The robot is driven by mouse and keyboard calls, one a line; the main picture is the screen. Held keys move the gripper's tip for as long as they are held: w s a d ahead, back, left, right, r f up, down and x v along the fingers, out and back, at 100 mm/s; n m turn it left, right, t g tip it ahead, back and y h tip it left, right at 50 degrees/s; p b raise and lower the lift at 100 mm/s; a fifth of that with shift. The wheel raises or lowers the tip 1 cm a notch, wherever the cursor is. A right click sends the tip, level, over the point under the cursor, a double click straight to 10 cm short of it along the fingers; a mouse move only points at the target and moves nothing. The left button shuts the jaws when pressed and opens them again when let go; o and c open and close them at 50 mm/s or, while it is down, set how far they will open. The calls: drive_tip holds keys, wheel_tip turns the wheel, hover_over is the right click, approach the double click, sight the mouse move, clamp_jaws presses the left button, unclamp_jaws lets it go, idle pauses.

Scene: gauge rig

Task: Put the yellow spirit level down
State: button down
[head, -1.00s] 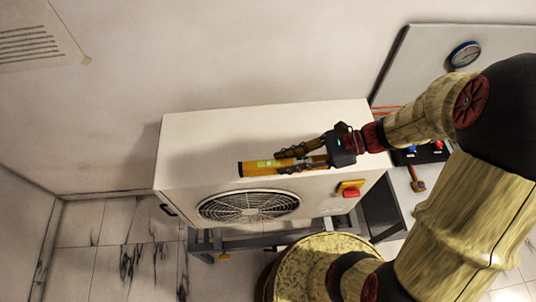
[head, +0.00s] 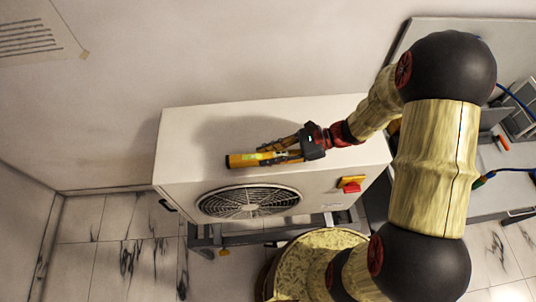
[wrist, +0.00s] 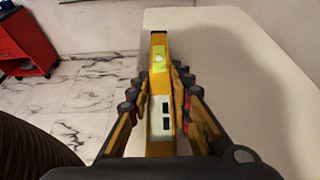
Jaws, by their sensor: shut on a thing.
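The yellow spirit level (head: 240,160) is a long yellow bar with a greenish vial window. My gripper (head: 267,152) is shut on it, one finger on each side, and its far end sticks out to the left in the head view. In the wrist view the level (wrist: 159,50) points straight away from my gripper (wrist: 160,72). The level is over the white fan unit (head: 190,130), near the front top edge above the fan grille. A shadow lies on the unit's top behind it. I cannot tell whether the level touches the top.
The unit's top is bare around the level. A red and yellow switch (head: 351,184) is on its front at the right. A workbench (head: 500,200) with tools stands at the right. A red cabinet (wrist: 25,42) shows in the wrist view on the marble floor (wrist: 80,85).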

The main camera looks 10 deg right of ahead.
drive_tip(key=shift+f, duration=0.1)
drive_tip(key=c, duration=1.6)
unclamp_jaws()
